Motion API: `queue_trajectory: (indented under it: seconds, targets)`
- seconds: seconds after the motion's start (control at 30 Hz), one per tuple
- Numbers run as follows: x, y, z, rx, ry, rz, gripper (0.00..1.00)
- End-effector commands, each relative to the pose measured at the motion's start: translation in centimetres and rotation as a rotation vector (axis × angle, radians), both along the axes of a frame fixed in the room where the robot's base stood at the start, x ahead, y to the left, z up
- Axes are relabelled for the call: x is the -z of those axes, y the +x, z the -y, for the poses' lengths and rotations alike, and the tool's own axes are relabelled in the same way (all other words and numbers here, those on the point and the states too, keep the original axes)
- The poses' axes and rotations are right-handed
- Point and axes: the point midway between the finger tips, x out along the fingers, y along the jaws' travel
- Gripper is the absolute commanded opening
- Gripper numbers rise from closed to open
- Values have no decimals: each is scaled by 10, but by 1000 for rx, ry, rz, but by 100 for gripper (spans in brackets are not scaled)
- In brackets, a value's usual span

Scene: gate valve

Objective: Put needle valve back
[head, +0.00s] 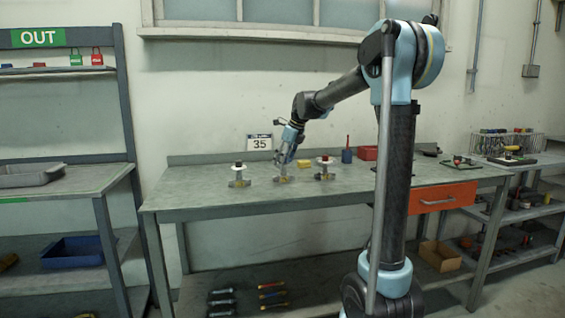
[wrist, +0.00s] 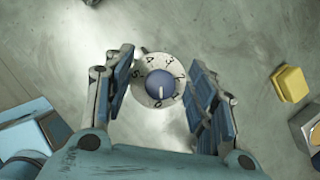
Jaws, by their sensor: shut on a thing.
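The needle valve (wrist: 160,84) shows in the wrist view as a round white dial with black numbers and a blue centre knob, between my two fingers. My gripper (head: 284,157) is shut on it over the middle of the workbench (head: 215,200).
A blue cup (head: 347,155) and red bin (head: 367,153) are farther right. At far left, a shelf marked OUT holds a grey tray (head: 30,175).

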Motion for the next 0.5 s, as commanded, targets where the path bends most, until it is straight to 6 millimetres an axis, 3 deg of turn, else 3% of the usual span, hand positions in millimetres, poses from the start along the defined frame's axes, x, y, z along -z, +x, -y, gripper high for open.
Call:
queue_trajectory:
  seconds: [0.03,0.07,0.13,0.5]
  targets:
    - [1,0,0,0,0,0,0]
    - [1,0,0,0,0,0,54]
    - [1,0,0,0,0,0,70]
    - [0,0,0,0,0,0,72]
